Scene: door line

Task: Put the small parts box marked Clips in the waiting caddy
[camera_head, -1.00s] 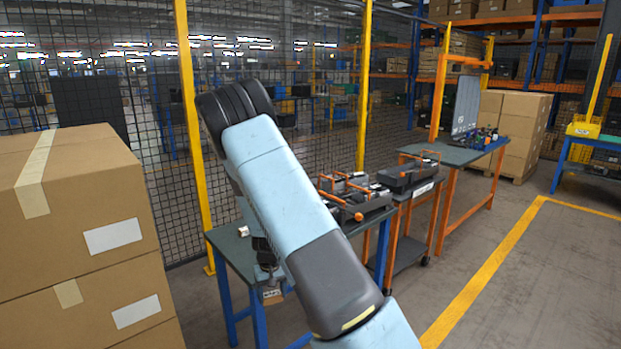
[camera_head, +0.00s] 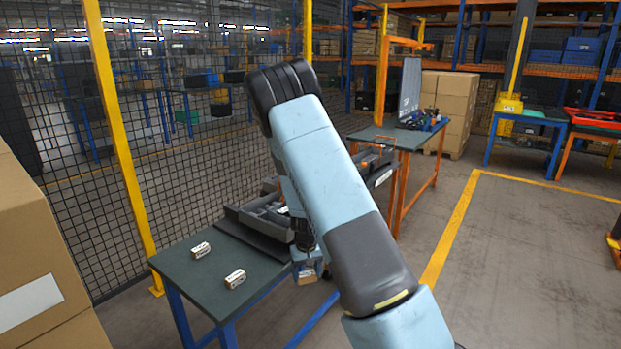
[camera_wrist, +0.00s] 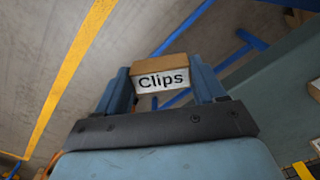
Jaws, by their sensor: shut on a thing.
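My gripper (camera_head: 306,262) hangs below my arm just off the right edge of the near table. It is shut on the small parts box marked Clips (camera_wrist: 162,79), a brown box with a white label. In the wrist view the box sits between the two blue fingers, its label facing the camera. The box also shows small in the head view (camera_head: 306,274). A dark grey caddy (camera_head: 243,217) stands at the far end of the near table, partly hidden by my arm. Another caddy with an orange handle (camera_head: 381,165) stands beyond it. I cannot tell which is the waiting one.
Two small labelled boxes (camera_head: 201,250) (camera_head: 235,278) lie on the green-topped near table (camera_head: 190,285). A mesh fence with a yellow post (camera_head: 127,150) runs behind it. Large cartons (camera_head: 35,290) stand at left. The floor (camera_head: 520,260) at right is largely open.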

